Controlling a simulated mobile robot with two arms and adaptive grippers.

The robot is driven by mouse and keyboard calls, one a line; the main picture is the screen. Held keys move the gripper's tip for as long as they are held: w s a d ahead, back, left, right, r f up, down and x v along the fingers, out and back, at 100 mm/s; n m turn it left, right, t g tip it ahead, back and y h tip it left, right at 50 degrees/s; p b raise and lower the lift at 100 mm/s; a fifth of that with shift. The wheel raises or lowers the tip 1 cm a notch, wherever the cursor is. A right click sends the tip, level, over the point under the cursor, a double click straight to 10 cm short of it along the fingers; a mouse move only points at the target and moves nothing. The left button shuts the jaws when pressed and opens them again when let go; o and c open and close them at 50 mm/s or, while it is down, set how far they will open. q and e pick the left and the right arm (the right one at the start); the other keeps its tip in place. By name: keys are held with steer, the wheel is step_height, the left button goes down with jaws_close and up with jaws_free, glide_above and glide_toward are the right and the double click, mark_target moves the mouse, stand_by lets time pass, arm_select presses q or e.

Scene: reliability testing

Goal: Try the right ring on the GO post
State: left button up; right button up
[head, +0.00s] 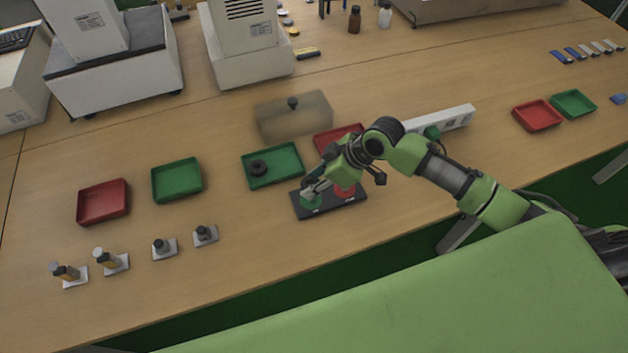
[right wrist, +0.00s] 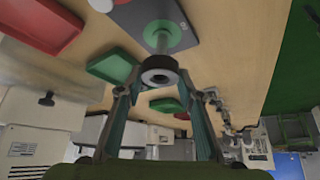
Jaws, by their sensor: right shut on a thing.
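My right gripper (head: 308,190) is over the green end of a dark base plate (head: 325,209). In the right wrist view, my right gripper (right wrist: 160,77) is shut on a dark ring (right wrist: 160,64). A grey GO post (right wrist: 157,38) rises from the green disc (right wrist: 177,37), lined up with the ring. I cannot tell whether the post's tip is inside the ring's hole. The red disc (head: 345,193) is at the plate's other end, partly hidden by my gripper. Another dark ring (head: 258,167) lies in the green tray (head: 287,177). My left gripper is not in view.
A red tray (head: 328,142) sits behind my right gripper. A translucent box (head: 293,117) with a dark knob stands behind the trays. A white power strip (head: 455,118) lies behind my right arm. Several small gauges on stands, including one near the plate (head: 205,235), stand at the left.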

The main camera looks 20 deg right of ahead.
mark_target(314, 200)
steer(key=shift+f+b, duration=1.2)
steer(key=shift+f, duration=1.25)
steer(key=shift+r, duration=0.1)
stand_by(0.4)
steer(key=shift+r+p, duration=3.3)
steer(key=shift+p, duration=0.15)
